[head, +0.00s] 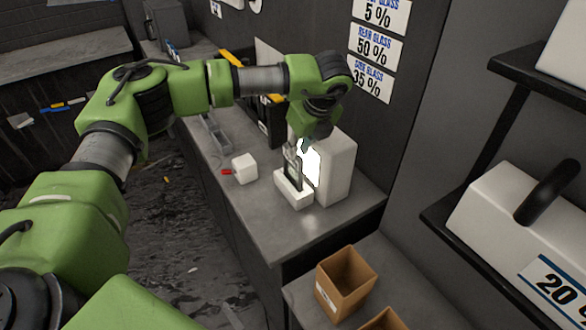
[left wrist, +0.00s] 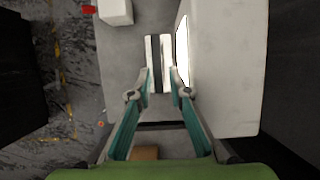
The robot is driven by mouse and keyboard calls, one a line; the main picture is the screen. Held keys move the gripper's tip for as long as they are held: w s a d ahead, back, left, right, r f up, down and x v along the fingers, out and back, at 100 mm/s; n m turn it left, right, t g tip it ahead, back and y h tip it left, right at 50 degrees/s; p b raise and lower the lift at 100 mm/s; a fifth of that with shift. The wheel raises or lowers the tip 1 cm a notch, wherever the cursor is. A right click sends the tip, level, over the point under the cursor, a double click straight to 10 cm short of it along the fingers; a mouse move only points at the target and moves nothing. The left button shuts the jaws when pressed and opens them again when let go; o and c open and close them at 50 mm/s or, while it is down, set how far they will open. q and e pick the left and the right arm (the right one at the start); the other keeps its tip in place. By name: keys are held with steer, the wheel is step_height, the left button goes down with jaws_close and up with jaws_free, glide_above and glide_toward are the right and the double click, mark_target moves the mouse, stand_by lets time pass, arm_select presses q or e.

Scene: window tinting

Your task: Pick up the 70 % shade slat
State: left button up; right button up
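A small white holder (head: 293,193) stands on the counter, with a dark upright slat (head: 294,172) in it. I cannot read any shade marking on the slat. In the left wrist view the holder (left wrist: 167,62) shows as pale strips on both sides of a dark strip (left wrist: 157,62). My left gripper (head: 294,155) points down just above the holder. Its fingertips (left wrist: 161,80) are apart, one on each side of the dark strip, with a gap between them. I cannot tell whether either finger touches the slat. My right gripper is not in view.
A white box (head: 338,170) with a bright lit face stands close to the right of the holder. A white cube (head: 244,168) and a small red item (head: 227,172) lie to its left. A cardboard box (head: 345,280) sits lower at the front. Shelves (head: 470,235) are on the right.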

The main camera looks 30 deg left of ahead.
mark_target(293, 173)
arm_select(q)
steer(key=shift+w+a+f, duration=0.15)
steer(key=shift+a+f, duration=0.1)
steer(key=shift+f, duration=0.4)
steer(key=shift+a+f+p, duration=0.1)
steer(key=shift+f+p, duration=0.1)
steer(key=shift+p, duration=0.25)
steer(key=p+x, duration=0.2)
steer(key=x, duration=0.2)
steer(key=shift+a+f, duration=0.15)
steer(key=shift+f, duration=0.2)
jaws_close()
